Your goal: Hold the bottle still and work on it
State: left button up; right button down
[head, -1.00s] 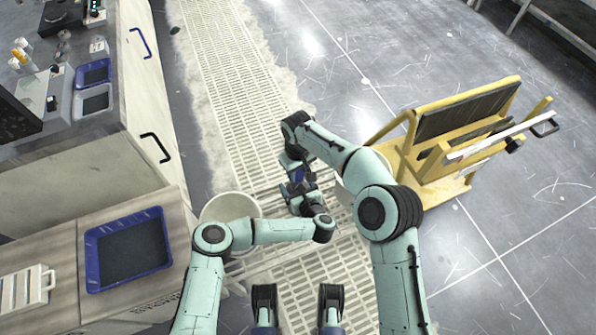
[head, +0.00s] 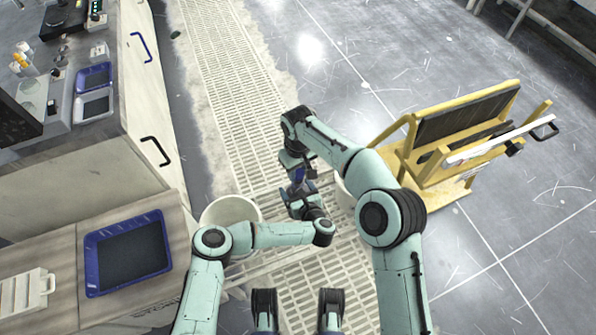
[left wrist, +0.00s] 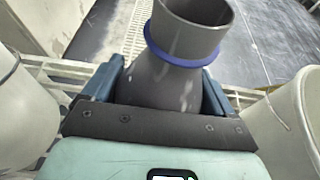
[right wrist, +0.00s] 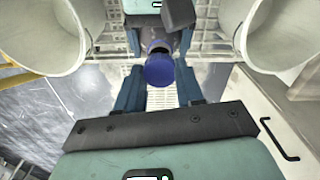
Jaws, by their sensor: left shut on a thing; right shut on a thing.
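The grey bottle (left wrist: 165,75) has a blue ring (left wrist: 180,58) round its neck. In the left wrist view its mouth shows open, near the top edge. My left gripper (left wrist: 160,92) is shut on the bottle's body, one finger on each side. My right gripper (right wrist: 159,88) is shut on a round blue cap (right wrist: 159,71), held at its fingertips. The bottle (right wrist: 150,20) shows beyond the cap, with part of the left gripper. In the head view my right gripper (head: 296,168) is close to my left gripper (head: 303,197), and the arms hide most of the bottle.
A white bucket (head: 232,213) stands left of the grippers and another white bucket (head: 345,192) right of them, on floor grating (head: 235,80). A yellow frame (head: 430,165) stands at right. A bench at left carries a blue tray (head: 128,255). Open floor lies beyond.

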aim_at(298, 174)
notch_tip(298, 174, up, 2)
jog(key=shift+r, duration=0.25)
pick_arm(q)
jog(key=o, duration=1.9)
jog(key=shift+c, duration=0.2)
pick_arm(e)
notch_tip(298, 174, up, 5)
jog(key=p, duration=0.3)
jog(key=shift+s+f, duration=0.15)
jog(key=shift+p, duration=0.4)
pick_arm(q)
jog(key=v, duration=1.2)
jog(key=shift+d, duration=0.1)
